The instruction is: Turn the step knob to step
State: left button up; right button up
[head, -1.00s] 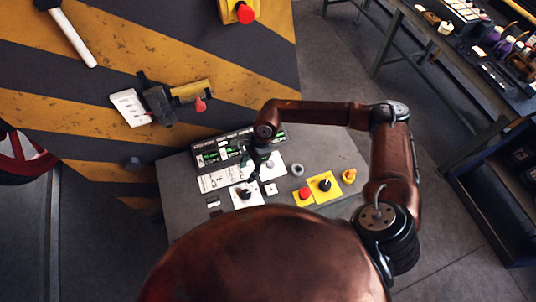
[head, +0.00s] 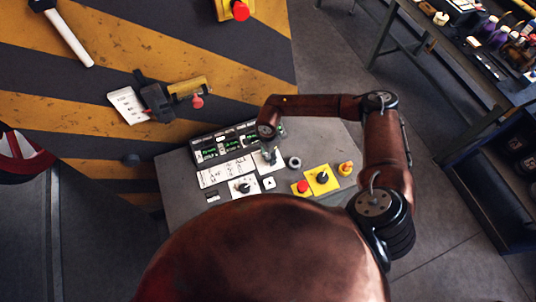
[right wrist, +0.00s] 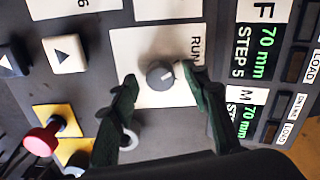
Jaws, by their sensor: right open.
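In the right wrist view a round dark grey knob (right wrist: 160,75) with a pale pointer mark sits on a white plate (right wrist: 150,42) lettered "RUN". I take it as the step knob; the rest of its lettering is hidden or out of view. My right gripper (right wrist: 163,82) is open, with one dark green finger on each side of the knob. The right fingertip is very close to the knob; I cannot tell whether it touches. In the head view the right gripper (head: 269,157) is over the console, hiding most of this knob. My left gripper is not in view.
The grey console (head: 180,185) also carries a black knob on a white plate (head: 243,187), a black knob on yellow (head: 322,177), a red button (head: 302,187), a grey ring (head: 294,162) and green-lit displays (head: 222,142). A striped wall stands behind; a workbench is at upper right.

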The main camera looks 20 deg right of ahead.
jog(key=shift+c, duration=0.7)
jog(key=c, duration=1)
